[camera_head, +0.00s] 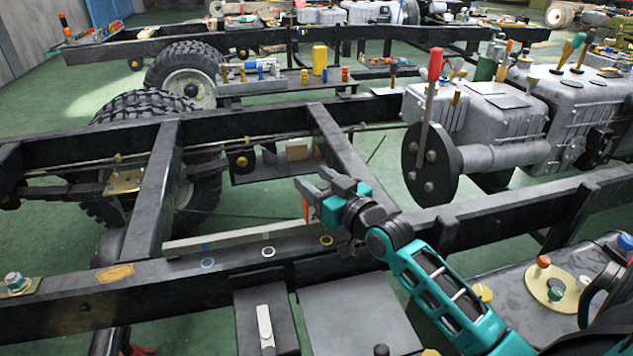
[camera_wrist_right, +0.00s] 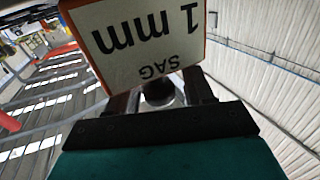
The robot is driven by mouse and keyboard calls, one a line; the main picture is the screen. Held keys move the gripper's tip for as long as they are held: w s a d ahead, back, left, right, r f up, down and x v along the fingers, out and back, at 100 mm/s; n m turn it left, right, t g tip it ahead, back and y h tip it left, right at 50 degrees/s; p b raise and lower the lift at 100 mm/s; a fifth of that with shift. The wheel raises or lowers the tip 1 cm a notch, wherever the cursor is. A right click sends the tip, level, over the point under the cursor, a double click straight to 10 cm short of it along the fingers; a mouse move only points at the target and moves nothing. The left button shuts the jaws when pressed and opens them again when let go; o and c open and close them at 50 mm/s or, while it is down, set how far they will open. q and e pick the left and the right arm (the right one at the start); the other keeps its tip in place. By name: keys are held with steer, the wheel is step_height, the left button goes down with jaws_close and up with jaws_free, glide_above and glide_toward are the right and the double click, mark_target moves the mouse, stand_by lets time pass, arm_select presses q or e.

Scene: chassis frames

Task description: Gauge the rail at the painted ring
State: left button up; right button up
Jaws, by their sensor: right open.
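The dark rail (camera_head: 230,284) runs across the front of the chassis. It carries a blue ring (camera_head: 208,263), a white ring (camera_head: 268,251) and a yellow ring (camera_head: 327,240). A pale straight bar (camera_head: 225,240) lies along the rail behind the rings. My right gripper (camera_head: 313,187) is above the rail near the yellow ring, its jaws open. A white block with orange edges, marked "SAG 1 mm" (camera_wrist_right: 140,40), sits at its fingers in the wrist view and hides the fingertips. In the head view only a small orange part (camera_head: 305,209) shows. My left gripper is not in view.
A crossmember (camera_head: 345,155) rises behind the gripper. A grey gearbox with a black flange (camera_head: 432,162) and red-handled lever stands at right. Dark plates (camera_head: 355,313) lie below the rail. A tan patch (camera_head: 114,274) marks the rail's left part.

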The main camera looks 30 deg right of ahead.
jaws_close()
stand_by(0.4)
